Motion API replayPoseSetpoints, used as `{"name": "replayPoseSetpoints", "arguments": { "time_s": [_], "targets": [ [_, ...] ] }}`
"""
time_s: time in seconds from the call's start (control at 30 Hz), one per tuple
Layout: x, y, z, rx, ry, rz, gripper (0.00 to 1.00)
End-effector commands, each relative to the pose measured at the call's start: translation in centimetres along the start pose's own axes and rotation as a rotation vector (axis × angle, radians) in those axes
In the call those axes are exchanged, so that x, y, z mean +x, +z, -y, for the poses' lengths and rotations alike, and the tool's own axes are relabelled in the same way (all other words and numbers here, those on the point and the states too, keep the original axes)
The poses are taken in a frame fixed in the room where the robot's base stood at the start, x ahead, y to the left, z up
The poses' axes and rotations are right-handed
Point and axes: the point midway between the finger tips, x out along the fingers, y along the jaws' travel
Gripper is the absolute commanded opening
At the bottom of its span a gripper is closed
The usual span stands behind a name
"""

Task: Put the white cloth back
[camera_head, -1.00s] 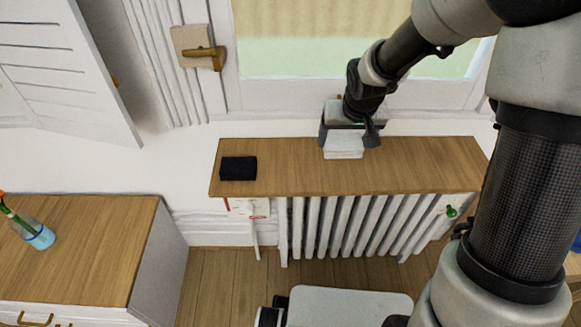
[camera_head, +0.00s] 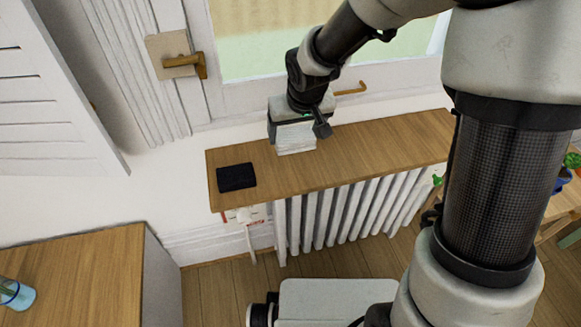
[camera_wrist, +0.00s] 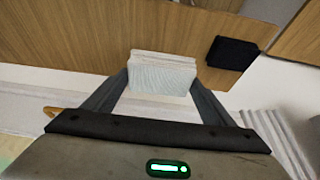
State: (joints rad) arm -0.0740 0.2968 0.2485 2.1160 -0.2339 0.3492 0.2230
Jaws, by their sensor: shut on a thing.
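The white cloth (camera_head: 296,139) is a folded, pale, layered stack held in my gripper (camera_head: 295,127). The white cloth also shows in the wrist view (camera_wrist: 162,72), between the two dark fingers, which press on its sides. It is over the back part of the wooden shelf (camera_head: 350,157) above the radiator; I cannot tell whether its underside touches the wood. A folded black cloth (camera_head: 236,177) lies on the shelf to the left of my gripper, apart from it, and shows at the upper right in the wrist view (camera_wrist: 232,52).
The window frame with a brass handle (camera_head: 350,88) is close behind my gripper. A white radiator (camera_head: 345,212) stands under the shelf. A wooden-topped cabinet (camera_head: 85,275) with a glass vase (camera_head: 16,293) is at lower left. Bare shelf lies between the two cloths and to the right.

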Motion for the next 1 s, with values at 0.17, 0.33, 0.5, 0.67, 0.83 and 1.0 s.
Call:
{"name": "replayPoseSetpoints", "arguments": {
  "time_s": [0.17, 0.33, 0.5, 0.67, 0.83, 1.0],
  "targets": [
    [3.2, 1.5, 0.1, -0.001, -0.001, 0.005, 0.57],
    [5.4, 2.3, 0.0, -0.001, 0.000, 0.003, 0.57],
    [6.5, 2.8, 0.1, -0.003, 0.000, 0.003, 0.57],
    [8.7, 3.8, 0.1, -0.002, 0.000, 0.004, 0.57],
    [9.1, 3.8, 0.0, -0.001, 0.000, 0.000, 0.57],
    [9.2, 3.9, 0.0, -0.001, 0.000, 0.000, 0.57]
  ]
}}
